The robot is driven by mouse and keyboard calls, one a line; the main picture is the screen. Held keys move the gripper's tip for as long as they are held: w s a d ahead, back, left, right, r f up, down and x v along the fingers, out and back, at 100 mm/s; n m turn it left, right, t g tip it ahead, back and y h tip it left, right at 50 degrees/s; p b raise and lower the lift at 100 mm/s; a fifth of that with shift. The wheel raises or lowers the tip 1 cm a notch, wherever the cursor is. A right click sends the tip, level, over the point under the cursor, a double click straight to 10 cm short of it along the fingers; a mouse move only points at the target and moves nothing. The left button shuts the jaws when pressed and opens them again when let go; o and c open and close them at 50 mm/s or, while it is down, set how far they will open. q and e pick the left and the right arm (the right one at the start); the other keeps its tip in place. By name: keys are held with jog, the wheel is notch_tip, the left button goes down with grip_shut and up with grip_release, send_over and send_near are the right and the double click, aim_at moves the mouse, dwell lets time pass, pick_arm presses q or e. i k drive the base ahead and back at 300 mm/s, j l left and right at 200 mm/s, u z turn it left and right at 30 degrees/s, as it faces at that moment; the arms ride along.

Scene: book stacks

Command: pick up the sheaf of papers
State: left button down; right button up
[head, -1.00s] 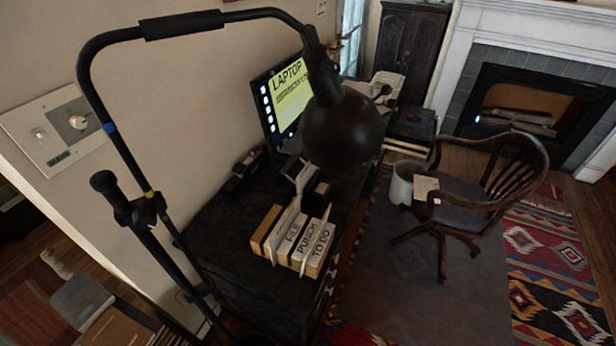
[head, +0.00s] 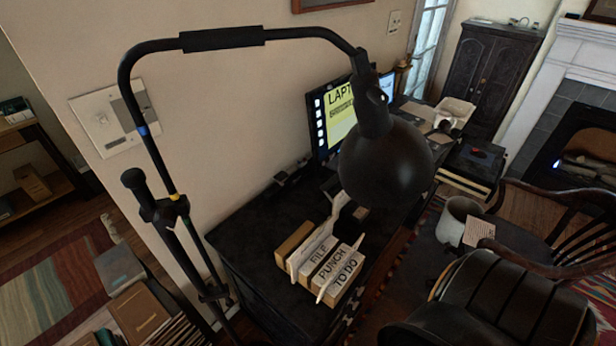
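I cannot tell for sure which papers are the sheaf. A small cream stack of paper (head: 479,231) shows at the right, beside a light round bin (head: 456,220) and in front of the wooden chair. On the dark desk (head: 250,243), pale upright sheets stand between tan blocks marked FILE, PUNCH and TO DO (head: 344,276). More pale papers (head: 420,112) lie at the desk's far end. Neither of my grippers is in view.
A black floor lamp (head: 385,165) stands in front and hides part of the desk and monitor (head: 333,115). A wooden chair (head: 560,230) and a ribbed black form (head: 500,310) fill the right. A low shelf with books (head: 140,310) is at lower left.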

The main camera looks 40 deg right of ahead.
aim_at(341, 199)
jog(key=k+l+u, duration=0.1)
jog(key=l, duration=0.3)
jog(key=l+u, duration=0.15)
jog(key=l, duration=0.25)
jog(key=k+l+u, duration=0.1)
jog(key=l, duration=0.3)
jog(key=k+l+u, duration=0.15)
jog(key=l, duration=0.25)
jog(key=k+l+u, duration=0.1)
jog(key=l, duration=0.25)
jog(key=k+l+u, duration=0.25)
jog(key=k+l, duration=0.2)
jog(key=l, duration=0.2)
